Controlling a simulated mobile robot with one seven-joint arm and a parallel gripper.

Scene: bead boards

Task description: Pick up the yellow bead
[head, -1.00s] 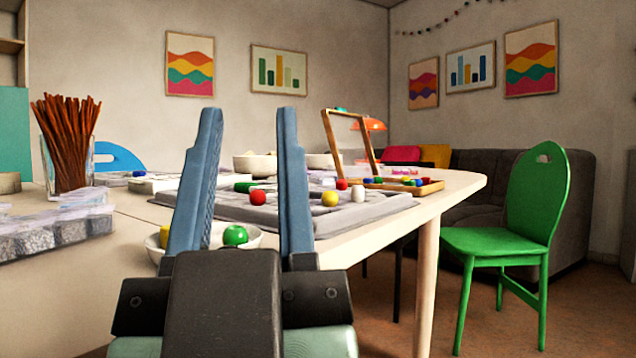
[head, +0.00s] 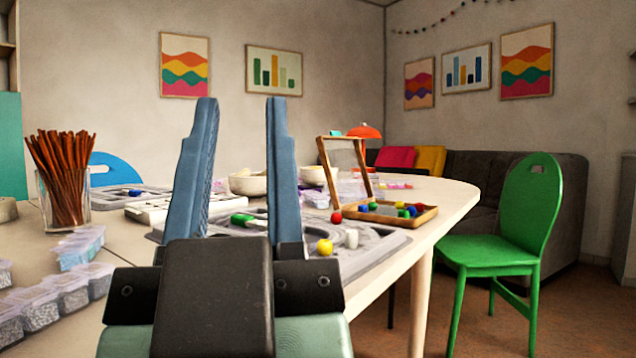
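The yellow bead (head: 325,247) is a small round ball on the grey bead board (head: 376,262), near the board's right part. My gripper (head: 236,106) is open, its two blue fingers pointing up and well apart, with nothing held between them. The bead shows just right of the right finger in the picture, apart from it. A white bead (head: 351,238) lies close to its right. A red bead (head: 336,217) is a little farther back. A green bead (head: 241,219) shows between my fingers.
A wooden framed box (head: 428,214) with several coloured beads stands behind the board. Clear lidded boxes (head: 66,290) and a jar of brown sticks (head: 66,200) are at left. White bowls (head: 248,183) stand farther back. A green chair (head: 531,215) is right of the table.

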